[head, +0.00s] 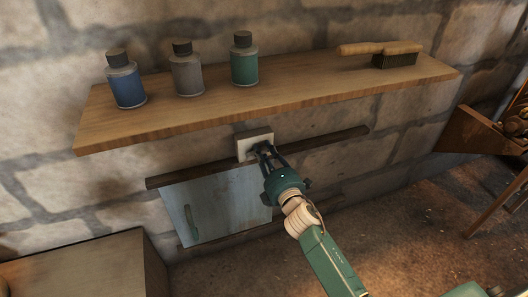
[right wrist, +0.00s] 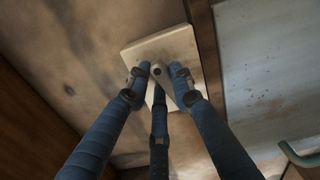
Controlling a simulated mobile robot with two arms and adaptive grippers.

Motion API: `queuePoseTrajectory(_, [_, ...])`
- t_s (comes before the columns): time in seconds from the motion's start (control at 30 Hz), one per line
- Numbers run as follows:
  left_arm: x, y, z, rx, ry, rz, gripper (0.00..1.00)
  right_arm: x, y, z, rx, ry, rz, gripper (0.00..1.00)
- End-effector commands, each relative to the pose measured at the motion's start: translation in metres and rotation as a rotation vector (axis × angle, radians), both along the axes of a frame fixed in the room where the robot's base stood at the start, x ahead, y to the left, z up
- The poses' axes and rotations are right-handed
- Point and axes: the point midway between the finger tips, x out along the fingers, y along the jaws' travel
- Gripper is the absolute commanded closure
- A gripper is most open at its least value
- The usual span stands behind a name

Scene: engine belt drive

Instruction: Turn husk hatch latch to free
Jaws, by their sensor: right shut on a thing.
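The hatch (head: 222,203) is a pale blue panel with a green handle (head: 191,222), set in dark rails under the shelf. The latch's pale square plate (head: 247,139) sits above the hatch's upper right corner; it also shows in the right wrist view (right wrist: 180,42). A small grey latch lever (right wrist: 184,94) stands at the plate's middle. My right gripper (head: 263,150) is at the plate, its fingers closed around the lever; it also shows in the right wrist view (right wrist: 162,77). The fingers hide part of the lever, so its exact angle is unclear. My left gripper is out of view.
A wooden shelf (head: 300,88) juts out just above the latch. It bears a blue bottle (head: 126,86), a grey bottle (head: 187,76), a green bottle (head: 244,68) and a brush (head: 395,58). A box-like surface (head: 85,268) stands at lower left.

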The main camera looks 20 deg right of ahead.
Motion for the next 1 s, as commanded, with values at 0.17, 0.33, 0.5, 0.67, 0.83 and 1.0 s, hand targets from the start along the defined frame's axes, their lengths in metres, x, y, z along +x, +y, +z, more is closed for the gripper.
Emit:
queuePoseTrajectory(0.17, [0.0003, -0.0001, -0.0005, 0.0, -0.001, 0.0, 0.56, 0.0004, -0.0082, -0.002, 0.027, 0.006, -0.015, 1.0])
queuePoseTrajectory(0.33, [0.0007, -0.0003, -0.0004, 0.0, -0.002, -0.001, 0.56, 0.0002, -0.0085, -0.0029, 0.051, 0.007, -0.015, 1.0])
queuePoseTrajectory(0.5, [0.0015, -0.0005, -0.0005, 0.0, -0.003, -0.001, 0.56, 0.0, -0.0089, -0.0038, 0.069, 0.008, -0.015, 1.0])
queuePoseTrajectory(0.67, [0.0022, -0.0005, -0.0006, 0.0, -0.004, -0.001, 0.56, -0.0001, -0.009, -0.0046, 0.083, 0.01, -0.015, 1.0])
queuePoseTrajectory(0.83, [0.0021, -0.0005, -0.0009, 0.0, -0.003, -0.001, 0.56, -0.0001, -0.0091, -0.0053, 0.095, 0.011, -0.015, 1.0])
queuePoseTrajectory(1.0, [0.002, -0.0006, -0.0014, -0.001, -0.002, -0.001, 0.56, -0.0003, -0.0092, -0.006, 0.105, 0.012, -0.015, 1.0])
